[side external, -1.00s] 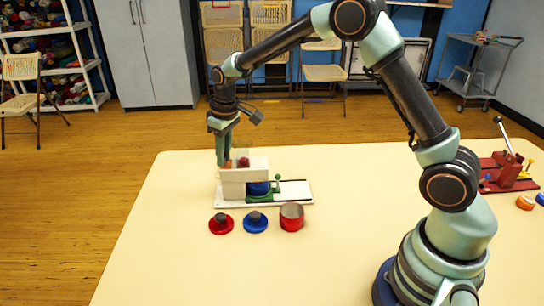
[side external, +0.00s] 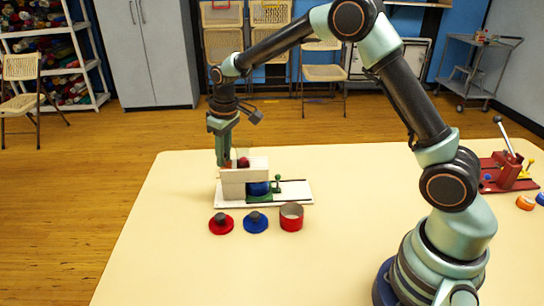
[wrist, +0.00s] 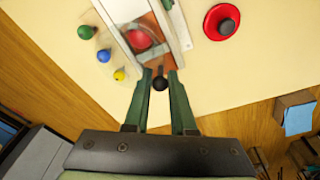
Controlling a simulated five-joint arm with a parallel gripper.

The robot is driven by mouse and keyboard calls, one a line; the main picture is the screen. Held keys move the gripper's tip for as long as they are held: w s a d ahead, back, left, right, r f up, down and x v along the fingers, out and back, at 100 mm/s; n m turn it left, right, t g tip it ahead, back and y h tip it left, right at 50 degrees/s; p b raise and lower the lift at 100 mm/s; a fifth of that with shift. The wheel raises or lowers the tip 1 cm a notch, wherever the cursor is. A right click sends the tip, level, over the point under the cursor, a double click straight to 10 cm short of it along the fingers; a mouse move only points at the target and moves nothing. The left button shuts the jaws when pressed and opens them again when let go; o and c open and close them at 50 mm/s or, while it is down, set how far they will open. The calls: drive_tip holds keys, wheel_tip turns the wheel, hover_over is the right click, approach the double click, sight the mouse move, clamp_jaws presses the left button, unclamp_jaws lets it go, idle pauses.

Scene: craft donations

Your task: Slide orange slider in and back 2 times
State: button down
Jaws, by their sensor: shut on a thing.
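The orange slider (wrist: 155,66) shows as a small brownish-orange plate at the near end of a pale channel in the wrist view. A black knob (wrist: 160,83) stands at its end. My gripper (wrist: 160,76) has its two green fingers on either side of the knob, shut on the slider by it. In the side view my gripper (side external: 224,162) points down at the left end of the white device (side external: 302,192), and the slider is mostly hidden there. A red ball (wrist: 140,39) sits in the channel beyond the slider; it also shows in the side view (side external: 243,162).
Green (wrist: 84,32), blue (wrist: 103,55) and yellow (wrist: 119,75) knobs stand beside the channel. A red knobbed disc (side external: 221,224), a blue one (side external: 256,223) and a red cup (side external: 291,217) stand in front of the device. A red lever device (side external: 508,174) is far right. The table's middle is clear.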

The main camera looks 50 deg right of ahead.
drive_tip(key=shift+w+a, duration=1.2)
drive_tip(key=shift+w, duration=0.05)
drive_tip(key=c, duration=0.8)
unclamp_jaws()
drive_tip(key=shift+c, duration=0.2)
drive_tip(key=shift+r, duration=0.1)
wheel_tip(320, 180, up, 7)
drive_tip(key=shift+r, duration=0.2)
